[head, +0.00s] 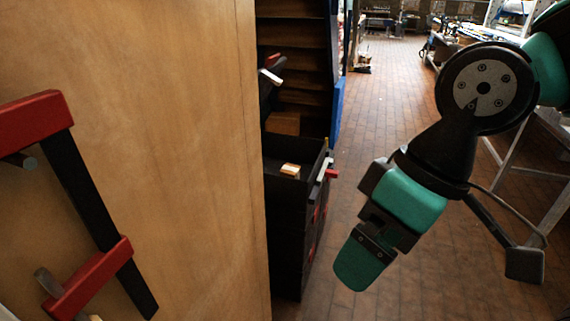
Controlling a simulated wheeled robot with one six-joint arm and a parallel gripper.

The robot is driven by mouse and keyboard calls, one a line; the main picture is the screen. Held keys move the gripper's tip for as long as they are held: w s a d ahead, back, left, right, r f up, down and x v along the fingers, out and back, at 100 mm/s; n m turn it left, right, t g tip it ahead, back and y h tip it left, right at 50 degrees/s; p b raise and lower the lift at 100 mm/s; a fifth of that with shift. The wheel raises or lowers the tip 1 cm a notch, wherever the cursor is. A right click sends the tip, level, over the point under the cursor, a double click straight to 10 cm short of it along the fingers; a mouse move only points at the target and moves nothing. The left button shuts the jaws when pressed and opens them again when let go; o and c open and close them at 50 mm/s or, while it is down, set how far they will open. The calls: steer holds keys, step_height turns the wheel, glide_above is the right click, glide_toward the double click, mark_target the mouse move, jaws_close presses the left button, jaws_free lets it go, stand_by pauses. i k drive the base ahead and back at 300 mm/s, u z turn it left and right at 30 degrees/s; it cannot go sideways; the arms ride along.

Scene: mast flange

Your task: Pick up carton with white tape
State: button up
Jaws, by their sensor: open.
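A small tan carton with a white strip (290,170) lies in the open top of a black cabinet, in the middle of the head view. The strip looks like white tape, but it is too small to be sure. My gripper (362,264) hangs to the right of the cabinet, over the brick floor in the picture, pointing down and left. It is open, seen side-on with one teal finger plain. Nothing shows in it, and it is clear of the carton.
The black cabinet (285,225) has an open drawer with red parts. A brown box (284,123) sits behind it by shelves. The brick floor (385,110) is open beyond.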

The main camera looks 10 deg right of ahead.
mark_target(289, 170)
steer(key=i, duration=0.2)
steer(key=k, duration=0.6)
steer(key=z, duration=0.55)
steer(key=i, duration=0.65)
steer(key=z, duration=0.5)
steer(key=i, duration=0.8)
steer(key=u, duration=0.4)
steer(key=i, duration=0.75)
steer(key=u, duration=0.95)
steer(key=i, duration=0.3)
steer(key=u, duration=0.2)
